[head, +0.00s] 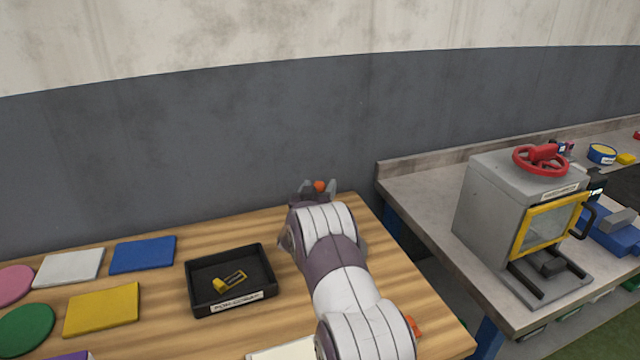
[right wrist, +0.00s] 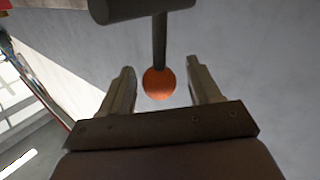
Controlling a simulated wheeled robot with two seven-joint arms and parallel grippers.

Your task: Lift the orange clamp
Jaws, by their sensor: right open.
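My right gripper (head: 318,184) is open at the far edge of the wooden table, its fingers apart. A round orange knob (head: 319,187), which looks like part of the orange clamp, shows between the fingers. In the right wrist view the knob (right wrist: 160,84) sits between the two fingers of my right gripper (right wrist: 162,67), with a visible gap on each side. A dark rod (right wrist: 160,42) runs from the knob to a dark cylinder (right wrist: 145,9). The rest of the clamp is hidden in the head view. My left gripper is not in view.
A black tray (head: 262,256) holding a small yellow part (head: 230,281) stands left of my arm. Several coloured mats lie further left. Another orange piece (head: 415,326) shows beside my arm. A grey machine (head: 490,205) with a red handwheel (head: 541,160) stands on the right bench.

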